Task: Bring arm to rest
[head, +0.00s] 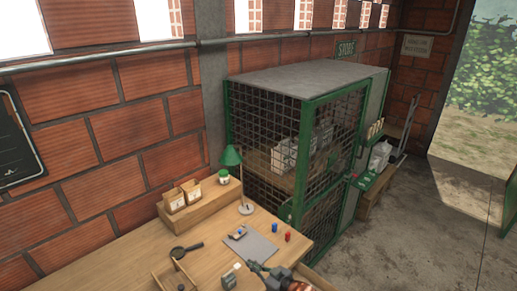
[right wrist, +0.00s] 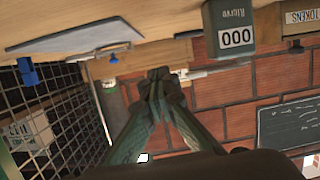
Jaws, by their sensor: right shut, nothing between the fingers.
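My right gripper (head: 256,267) shows at the bottom of the head view, over the front part of the wooden desk (head: 130,252), with its arm coming in from the bottom edge. In the right wrist view the green fingers of my right gripper (right wrist: 160,74) meet at their tips, with nothing between them. The view is turned over, with the desk top (right wrist: 130,20) along the top. A grey counter box (right wrist: 228,28) marked 000 is close to the right of the fingertips. My left gripper is in neither view.
A green lamp (head: 231,157), paper bags on a wooden riser (head: 200,204), a magnifier (head: 178,252), a grey board (head: 262,246) and blue and red pieces are on the desk. A mesh cage (head: 262,140) stands behind its right end. Concrete floor (head: 430,220) is open at the right.

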